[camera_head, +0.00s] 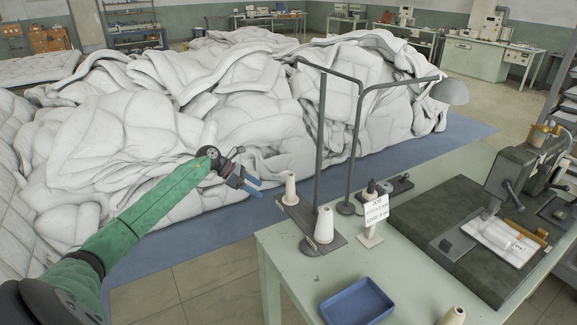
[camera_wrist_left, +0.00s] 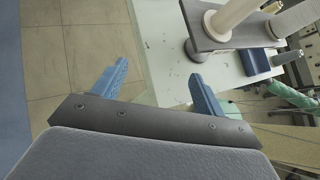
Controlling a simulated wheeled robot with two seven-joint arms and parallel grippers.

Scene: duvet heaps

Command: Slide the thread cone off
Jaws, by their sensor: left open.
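Two pale thread cones stand upright on the dark grey base of a thread stand (camera_head: 303,228) at the table's left edge: a smaller far one (camera_head: 290,189) and a larger near one (camera_head: 324,226). My left gripper (camera_head: 254,187) is open and empty, left of the stand and apart from both cones. In the left wrist view its blue fingers (camera_wrist_left: 157,85) are spread over floor and table edge. A cone (camera_wrist_left: 232,14) and part of another (camera_wrist_left: 298,17) show there on the stand's base, cut by the frame's top. My right gripper is not in view.
Tall dark stand poles (camera_head: 321,140) rise beside the cones. A blue tray (camera_head: 357,303), a white sign card (camera_head: 376,210), a dark spool (camera_head: 371,190) and a sewing machine (camera_head: 520,175) are on the pale green table (camera_head: 285,265). White duvet heaps (camera_head: 200,110) lie behind my left arm.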

